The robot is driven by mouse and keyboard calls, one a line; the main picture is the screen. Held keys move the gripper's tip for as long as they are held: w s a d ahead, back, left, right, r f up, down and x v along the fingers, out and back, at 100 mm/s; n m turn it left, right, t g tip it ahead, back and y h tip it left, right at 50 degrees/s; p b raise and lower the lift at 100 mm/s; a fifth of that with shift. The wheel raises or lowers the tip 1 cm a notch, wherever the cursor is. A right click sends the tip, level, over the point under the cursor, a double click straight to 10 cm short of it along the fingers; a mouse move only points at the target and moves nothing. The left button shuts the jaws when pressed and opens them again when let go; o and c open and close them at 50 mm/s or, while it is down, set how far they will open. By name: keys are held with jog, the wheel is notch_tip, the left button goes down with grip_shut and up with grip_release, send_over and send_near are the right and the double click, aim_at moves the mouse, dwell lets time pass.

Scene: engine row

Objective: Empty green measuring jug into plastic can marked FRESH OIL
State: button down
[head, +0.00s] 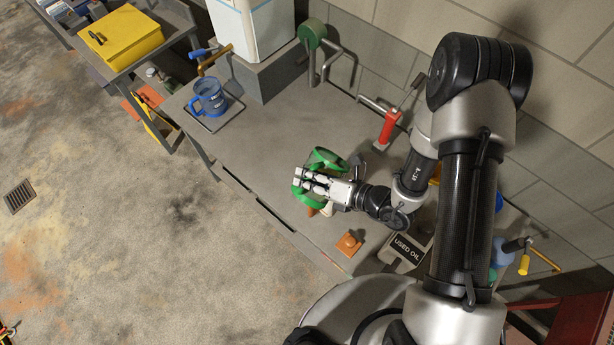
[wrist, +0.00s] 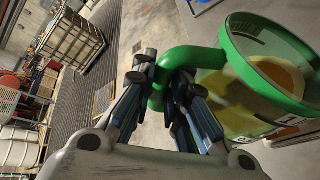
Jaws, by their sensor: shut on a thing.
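The green measuring jug (head: 327,157) is in my gripper (head: 304,181) above the bench in the head view, partly hidden by the fingers. In the wrist view the jug (wrist: 236,88) is at the right, with its open mouth tilted toward the camera. A yellow-orange area shows inside it; I cannot tell how much it holds. My gripper (wrist: 162,84) is shut on its green handle there. A grey can (head: 407,252) marked USED OIL stands at the bench's near end, beside my arm. No FRESH OIL label can be read in either view.
A blue jug (head: 211,98) stands on a tray below a brass tap at the bench's far end, near a white container (head: 250,28). A red pump-like post (head: 389,126) stands by the wall. An orange block (head: 348,243) lies near the front edge.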

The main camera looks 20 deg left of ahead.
aim_at(325, 160)
jog(key=shift+w+d+r+m+g+y, duration=0.2)
jog(key=shift+w+r+m+g+y, duration=0.15)
jog(key=shift+w+m, duration=0.2)
dwell(1.1)
jog(key=shift+w+d+r+m+g+y, duration=0.2)
jog(key=shift+w+m, duration=0.2)
jog(key=shift+w, duration=0.2)
jog(key=shift+w+d+r+m+g+y, duration=0.1)
jog(key=shift+w+d+m+g, duration=0.1)
jog(key=shift+w+m, duration=0.25)
dwell(1.8)
jog(key=shift+w+d+f+m+g+y+b, duration=0.1)
jog(key=shift+w+d+m+g+b, duration=0.15)
jog(key=shift+w, duration=0.3)
jog(key=shift+w+d+m+g+y+b, duration=0.15)
jog(key=shift+w+m, duration=0.2)
jog(key=shift+w, duration=0.25)
jog(key=shift+w+d+f+m+g+y+b, duration=0.1)
jog(key=shift+w+d+m+g+b, duration=0.15)
jog(key=shift+w, duration=0.3)
dwell(1.8)
